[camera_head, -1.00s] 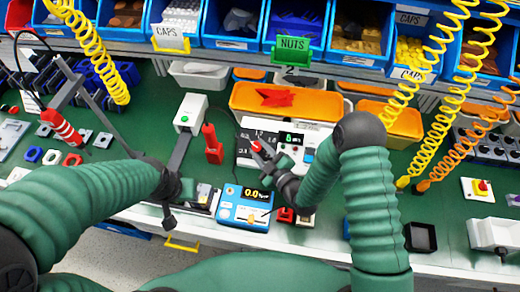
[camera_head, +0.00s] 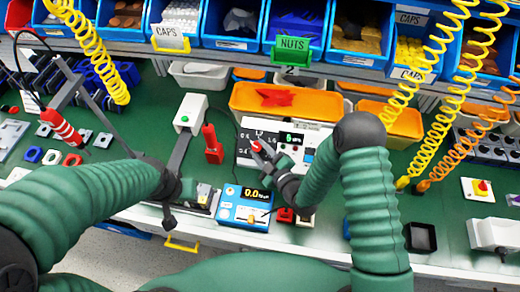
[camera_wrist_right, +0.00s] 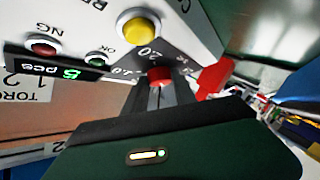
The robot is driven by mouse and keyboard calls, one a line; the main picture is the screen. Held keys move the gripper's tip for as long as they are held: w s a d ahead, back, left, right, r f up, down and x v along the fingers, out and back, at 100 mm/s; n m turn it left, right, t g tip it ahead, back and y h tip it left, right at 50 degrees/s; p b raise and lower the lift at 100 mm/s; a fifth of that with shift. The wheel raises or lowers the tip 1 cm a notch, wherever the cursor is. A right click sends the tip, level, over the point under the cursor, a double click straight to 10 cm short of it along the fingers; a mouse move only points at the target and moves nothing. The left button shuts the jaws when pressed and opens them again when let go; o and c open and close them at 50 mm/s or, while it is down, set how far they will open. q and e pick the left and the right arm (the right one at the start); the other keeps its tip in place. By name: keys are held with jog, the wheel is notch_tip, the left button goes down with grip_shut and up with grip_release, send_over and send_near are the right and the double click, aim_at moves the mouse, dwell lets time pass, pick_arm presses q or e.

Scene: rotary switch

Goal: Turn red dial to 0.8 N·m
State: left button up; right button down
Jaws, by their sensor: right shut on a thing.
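The red dial (camera_wrist_right: 160,76) sits between the fingers of my right gripper (camera_wrist_right: 161,92) in the wrist view. The gripper is shut on it, and the fingers hide much of the dial's side. In the head view the red dial (camera_head: 255,144) shows as a small red spot at the tip of my right gripper (camera_head: 259,149). The dial is on a white control panel (camera_head: 311,136) with printed numbers around it. Its exact setting cannot be read. My left gripper (camera_head: 169,212) is low at left of centre, away from the dial; its fingers are unclear.
A blue torque meter (camera_head: 242,217) reading about 0.0 stands in front of the panel. The wrist view shows a yellow button (camera_wrist_right: 139,28) near the dial. An orange tray (camera_head: 320,104) lies behind the panel. A red upright tool (camera_head: 212,145) stands to the left.

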jog(key=shift+s+f, duration=0.15)
jog(key=shift+f, duration=0.05)
dwell(0.6)
jog(key=c, duration=1.3)
grip_release()
jog(key=shift+o, duration=1.4)
jog(key=shift+r, duration=0.1)
jog(key=p+v, duration=0.3)
jog(key=v, duration=1.3)
jog(key=shift+s+r, duration=0.2)
jog(key=shift+s, duration=0.1)
jog(key=shift+d, duration=0.15)
